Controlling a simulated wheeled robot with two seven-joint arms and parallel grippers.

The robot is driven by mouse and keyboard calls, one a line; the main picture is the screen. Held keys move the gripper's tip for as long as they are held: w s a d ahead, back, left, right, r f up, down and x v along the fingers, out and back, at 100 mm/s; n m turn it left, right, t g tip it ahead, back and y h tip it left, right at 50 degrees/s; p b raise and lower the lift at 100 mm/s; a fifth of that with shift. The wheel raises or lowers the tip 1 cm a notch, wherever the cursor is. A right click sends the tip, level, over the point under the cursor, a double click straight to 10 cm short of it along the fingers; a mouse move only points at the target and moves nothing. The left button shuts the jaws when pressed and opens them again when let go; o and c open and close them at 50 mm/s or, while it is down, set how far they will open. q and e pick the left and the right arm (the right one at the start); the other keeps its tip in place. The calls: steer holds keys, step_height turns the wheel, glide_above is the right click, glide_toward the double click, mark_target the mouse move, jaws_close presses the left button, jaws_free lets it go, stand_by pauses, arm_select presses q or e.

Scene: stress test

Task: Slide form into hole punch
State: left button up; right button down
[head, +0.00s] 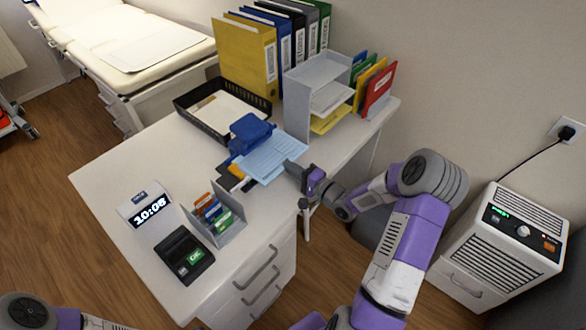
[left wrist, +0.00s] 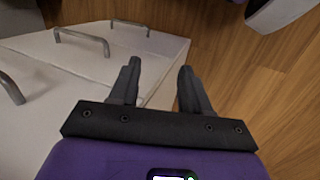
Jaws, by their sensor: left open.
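My left gripper (left wrist: 159,72) shows in the left wrist view, open and empty, above the floor beside the desk's drawers. It is out of the head view.
A black paper tray (head: 183,105), upright binders (head: 245,58) and a grey shelf organizer (head: 297,98) stand behind. A clock (head: 148,209), card holder (head: 232,232) and card terminal (head: 184,255) occupy the desk's front. The desk's left part is clear. A yellow-black item (head: 236,180) lies beside the form.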

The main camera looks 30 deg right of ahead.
steer(key=shift+w+a, duration=0.2)
steer(key=shift+w, duration=0.05)
steer(key=c, duration=1.3)
jaws_free()
steer(key=shift+s, duration=0.1)
steer(key=p+v, duration=0.2)
steer(key=v, duration=0.5)
steer(key=shift+s+d, duration=0.1)
steer(key=shift+s, duration=0.15)
steer(key=shift+w, duration=0.1)
